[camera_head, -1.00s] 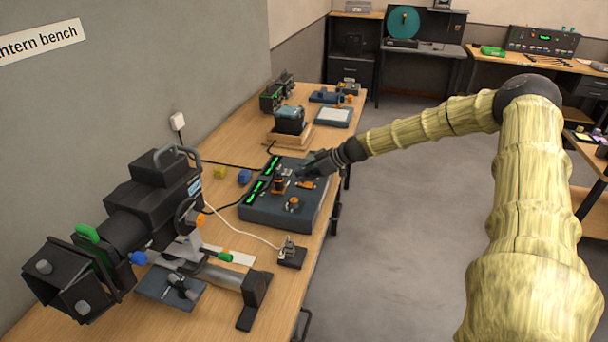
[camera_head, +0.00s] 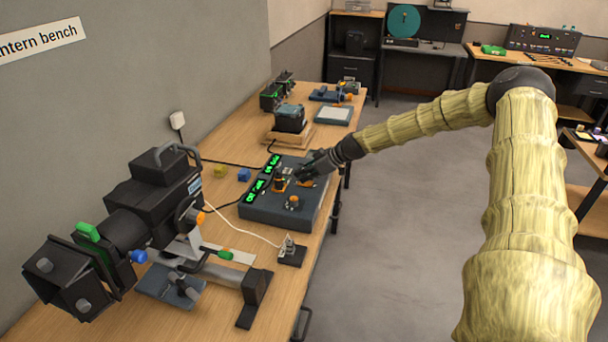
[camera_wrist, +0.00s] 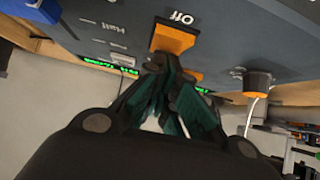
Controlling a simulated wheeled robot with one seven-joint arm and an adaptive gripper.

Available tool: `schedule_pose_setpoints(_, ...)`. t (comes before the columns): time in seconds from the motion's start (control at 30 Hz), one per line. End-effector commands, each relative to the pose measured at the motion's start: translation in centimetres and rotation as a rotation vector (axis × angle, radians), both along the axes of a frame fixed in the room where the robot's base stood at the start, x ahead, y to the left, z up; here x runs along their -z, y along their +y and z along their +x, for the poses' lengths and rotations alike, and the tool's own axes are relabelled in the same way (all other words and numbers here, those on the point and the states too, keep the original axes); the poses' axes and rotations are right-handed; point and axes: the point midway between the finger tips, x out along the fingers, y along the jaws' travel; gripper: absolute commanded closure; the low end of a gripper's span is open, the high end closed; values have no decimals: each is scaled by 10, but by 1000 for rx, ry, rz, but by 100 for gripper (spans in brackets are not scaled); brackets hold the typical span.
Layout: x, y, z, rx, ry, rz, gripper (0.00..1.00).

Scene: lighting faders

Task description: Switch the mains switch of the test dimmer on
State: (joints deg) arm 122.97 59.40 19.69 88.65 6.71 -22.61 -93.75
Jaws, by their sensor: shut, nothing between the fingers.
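The test dimmer (camera_head: 262,214) is a dark grey box on the wooden bench, with lit green displays along its left side. In the wrist view an orange switch piece (camera_wrist: 173,39) sits beside the printed word "Off" on the dimmer's face. My gripper (camera_head: 303,176) is over the dimmer's right part in the head view. In the wrist view its closed fingertips (camera_wrist: 161,58) are at the lower edge of the orange piece, with nothing held. I cannot tell whether they touch it, and the fingers hide part of the panel.
An orange-based knob (camera_wrist: 257,84) stands to the right in the wrist view. A black lamp (camera_head: 150,205) stands left on the bench, and a small plug unit (camera_head: 290,252) with a white cable is in front of the dimmer. The floor (camera_head: 400,230) to the right is clear.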

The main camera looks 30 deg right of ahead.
Motion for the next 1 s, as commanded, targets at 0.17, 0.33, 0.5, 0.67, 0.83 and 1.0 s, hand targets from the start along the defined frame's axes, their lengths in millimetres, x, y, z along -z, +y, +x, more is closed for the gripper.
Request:
schedule_pose_setpoints(0.17, -1, -3, -4, 1, 0, 1, 100)
schedule_pose_setpoints(0.33, -1, -7, -9, 0, 0, 0, 100)
schedule_pose_setpoints(0.5, -2, -10, -12, 1, 0, 1, 100)
schedule_pose_setpoints(0.67, -2, -10, -12, 0, 0, 0, 100)
schedule_pose_setpoints(0.83, -4, -9, -11, -1, 0, 0, 100)
schedule_pose_setpoints(1.0, -19, -4, -7, -8, -1, -1, 100)
